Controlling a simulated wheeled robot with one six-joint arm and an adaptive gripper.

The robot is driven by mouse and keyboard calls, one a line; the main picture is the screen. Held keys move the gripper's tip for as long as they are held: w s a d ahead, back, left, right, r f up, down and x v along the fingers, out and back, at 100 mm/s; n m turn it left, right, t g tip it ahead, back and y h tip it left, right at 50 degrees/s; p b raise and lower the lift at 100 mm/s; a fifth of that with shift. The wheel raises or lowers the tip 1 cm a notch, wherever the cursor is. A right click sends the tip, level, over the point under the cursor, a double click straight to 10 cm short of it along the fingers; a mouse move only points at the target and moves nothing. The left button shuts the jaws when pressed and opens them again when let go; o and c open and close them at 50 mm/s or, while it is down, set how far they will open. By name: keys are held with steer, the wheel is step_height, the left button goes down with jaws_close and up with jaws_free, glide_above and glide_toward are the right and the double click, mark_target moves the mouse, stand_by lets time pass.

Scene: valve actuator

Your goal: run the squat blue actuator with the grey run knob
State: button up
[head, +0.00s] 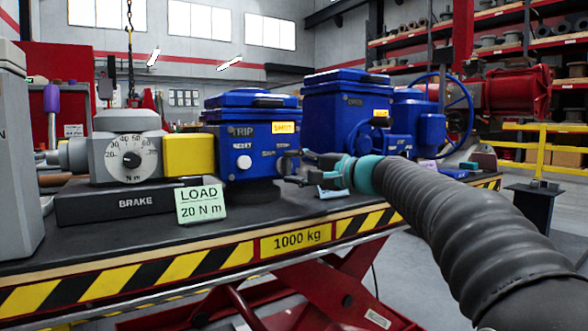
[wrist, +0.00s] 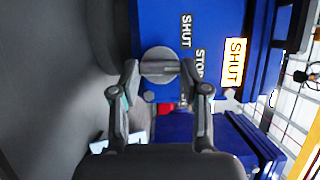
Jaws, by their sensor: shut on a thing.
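The squat blue actuator (head: 225,146) stands on the bench, marked TRIP, with a yellow SHUT tag (head: 285,128) and a white button (head: 243,162) on its front. My gripper (head: 290,163) reaches it from the right. In the wrist view the round grey run knob (wrist: 160,62) sits between my fingertips (wrist: 161,75), which are shut on it from both sides. The knob's ridge lies roughly level in that view, near the STOP word (wrist: 199,63); SHUT (wrist: 186,31) is printed above. In the head view my fingers partly hide the knob.
A taller blue actuator (head: 335,105) stands right behind my gripper. A yellow coupling (head: 190,155) joins the squat one to a grey brake (head: 128,148) with a dial. A LOAD 20 N m card (head: 201,204) stands in front. The bench's front edge is striped (head: 130,280).

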steer(key=o, duration=1.1)
steer(key=shift+o, duration=0.2)
steer(key=shift+d, duration=0.1)
steer(key=v, duration=1.2)
